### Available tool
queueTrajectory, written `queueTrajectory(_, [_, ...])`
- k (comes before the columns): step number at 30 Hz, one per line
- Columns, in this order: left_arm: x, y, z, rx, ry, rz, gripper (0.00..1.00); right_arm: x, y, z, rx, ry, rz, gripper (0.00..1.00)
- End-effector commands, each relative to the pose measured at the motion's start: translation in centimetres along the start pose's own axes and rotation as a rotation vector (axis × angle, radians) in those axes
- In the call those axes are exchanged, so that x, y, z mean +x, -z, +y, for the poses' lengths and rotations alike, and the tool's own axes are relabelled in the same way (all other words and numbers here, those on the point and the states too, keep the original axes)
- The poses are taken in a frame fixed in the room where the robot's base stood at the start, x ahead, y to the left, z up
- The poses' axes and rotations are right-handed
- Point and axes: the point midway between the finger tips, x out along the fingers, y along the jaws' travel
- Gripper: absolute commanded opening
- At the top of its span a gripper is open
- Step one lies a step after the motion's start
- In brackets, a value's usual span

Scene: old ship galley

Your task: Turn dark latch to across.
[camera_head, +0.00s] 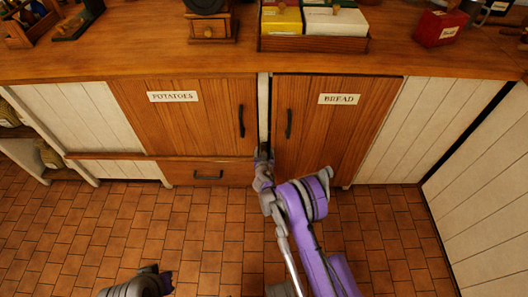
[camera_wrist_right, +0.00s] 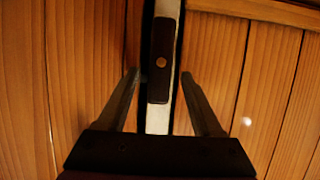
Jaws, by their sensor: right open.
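The dark latch (camera_wrist_right: 161,50) shows in the right wrist view as a dark bar with a brass-coloured screw. It lies lengthwise along the pale post (camera_wrist_right: 158,119) between two wooden doors. My right gripper (camera_wrist_right: 159,74) is open, with one finger on each side of the post and the latch's lower part between them in the picture. I cannot tell whether a finger touches it. In the head view my right gripper (camera_head: 263,150) is at the lower part of the post (camera_head: 264,98), and I cannot make out the latch there.
The POTATOES door (camera_head: 183,116) and the BREAD door (camera_head: 335,120), each with a dark handle, flank the post. A drawer (camera_head: 208,173) is under the left door. The wooden counter (camera_head: 130,60) above holds boxes. The tiled floor (camera_head: 210,230) is open; a white panelled wall (camera_head: 480,190) stands right.

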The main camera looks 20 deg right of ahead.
Motion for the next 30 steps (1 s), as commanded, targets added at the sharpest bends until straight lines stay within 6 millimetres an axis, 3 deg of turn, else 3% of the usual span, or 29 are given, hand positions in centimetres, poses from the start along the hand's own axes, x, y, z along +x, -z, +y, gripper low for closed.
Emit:
queueTrajectory(5, [-0.02, 0.01, 0.0, 0.0, 0.0, 0.0, 0.0, -0.02, 0.02, 0.01, 0.0, 0.0, 0.0, 0.64])
queueTrajectory(15, [-0.02, 0.0, 0.0, 0.0, 0.0, 0.0, 0.0, -0.04, 0.01, 0.01, 0.0, 0.0, 0.0, 0.03])
queueTrajectory(16, [-0.02, 0.0, 0.0, 0.0, 0.0, 0.0, 0.0, -0.04, 0.01, 0.01, 0.0, 0.0, 0.0, 0.0])
queueTrajectory(30, [0.18, -0.06, 0.0, 0.0, 0.0, -0.001, 0.0, -0.01, -0.03, -0.23, -0.069, -0.028, 0.0, 0.0])
